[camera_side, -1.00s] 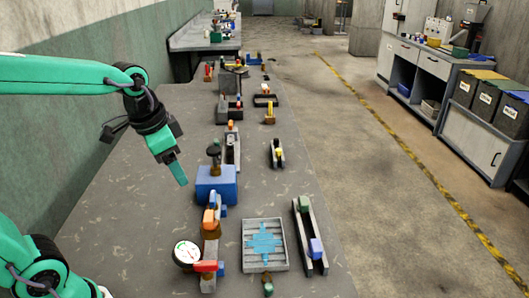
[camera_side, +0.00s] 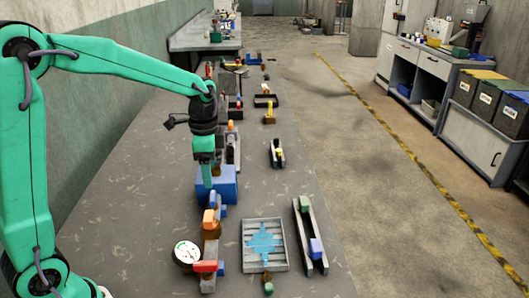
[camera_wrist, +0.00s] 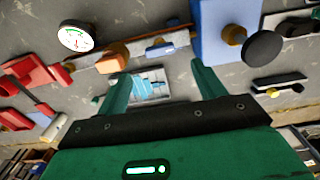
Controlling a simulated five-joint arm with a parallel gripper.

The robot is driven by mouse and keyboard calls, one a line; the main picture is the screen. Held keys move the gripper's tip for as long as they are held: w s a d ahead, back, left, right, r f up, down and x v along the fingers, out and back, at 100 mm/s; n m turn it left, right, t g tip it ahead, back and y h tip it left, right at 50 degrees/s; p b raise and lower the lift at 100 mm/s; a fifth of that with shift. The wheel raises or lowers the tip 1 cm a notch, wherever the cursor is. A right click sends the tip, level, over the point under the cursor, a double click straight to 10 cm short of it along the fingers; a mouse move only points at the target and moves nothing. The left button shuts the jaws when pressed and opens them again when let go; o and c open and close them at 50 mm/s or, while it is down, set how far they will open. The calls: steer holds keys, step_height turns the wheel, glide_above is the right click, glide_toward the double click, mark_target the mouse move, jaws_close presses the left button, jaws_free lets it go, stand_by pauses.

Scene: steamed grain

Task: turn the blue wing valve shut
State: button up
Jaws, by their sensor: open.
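My gripper (camera_side: 206,183) points down in front of the blue block (camera_side: 225,184), above the bench. In the wrist view my gripper (camera_wrist: 159,70) has its fingers apart with nothing between them. The valve lies beyond the fingertips, not touched.
A white dial gauge (camera_side: 187,253) and a red handle (camera_side: 205,266) stand nearer on the same assembly. The black knob (camera_wrist: 263,47) stands out from the blue block.

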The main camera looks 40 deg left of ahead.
mark_target(212, 195)
steer(key=shift+f, duration=0.1)
steer(key=shift+f, duration=3.8)
steer(key=c, duration=1)
